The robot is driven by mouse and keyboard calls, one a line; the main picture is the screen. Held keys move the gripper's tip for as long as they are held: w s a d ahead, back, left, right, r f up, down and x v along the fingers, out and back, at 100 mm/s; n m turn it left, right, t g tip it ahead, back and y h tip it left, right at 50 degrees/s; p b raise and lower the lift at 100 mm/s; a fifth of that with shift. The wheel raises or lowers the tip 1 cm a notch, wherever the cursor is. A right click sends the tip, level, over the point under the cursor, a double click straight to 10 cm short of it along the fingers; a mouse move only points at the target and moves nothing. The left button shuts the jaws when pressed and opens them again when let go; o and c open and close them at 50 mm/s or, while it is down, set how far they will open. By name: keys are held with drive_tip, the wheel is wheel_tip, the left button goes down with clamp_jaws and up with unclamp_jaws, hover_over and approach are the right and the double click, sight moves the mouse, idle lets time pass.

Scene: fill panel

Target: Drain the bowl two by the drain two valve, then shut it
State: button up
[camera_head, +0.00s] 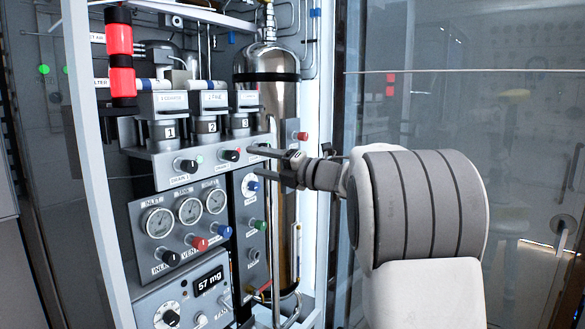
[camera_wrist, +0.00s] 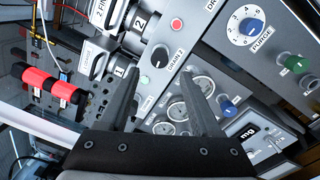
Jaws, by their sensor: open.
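Bowl two (camera_head: 211,127), a grey cup marked 2, sits between bowls 1 and 3 on the panel shelf. It also shows in the wrist view (camera_wrist: 142,22). The drain two valve (camera_head: 231,155) is a small black knob below it, with a red lamp (camera_wrist: 176,24) beside it. In the wrist view the knob (camera_wrist: 160,56) with its DRAIN 2 label lies just beyond the gap between the fingertips. My gripper (camera_head: 256,161) is open and empty, just right of the knob in the head view, and appears apart from it. It hides the area below bowl 3.
Bowl 1 (camera_head: 170,129) and the drain 1 knob (camera_head: 188,166) are to the left, with a green lamp nearby. Gauges (camera_head: 190,210) and coloured knobs lie below. A steel cylinder (camera_head: 270,105) stands behind my gripper. A white frame post (camera_head: 95,160) bounds the left.

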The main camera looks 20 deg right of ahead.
drive_tip(key=v, duration=1)
drive_tip(key=shift+p, duration=0.45)
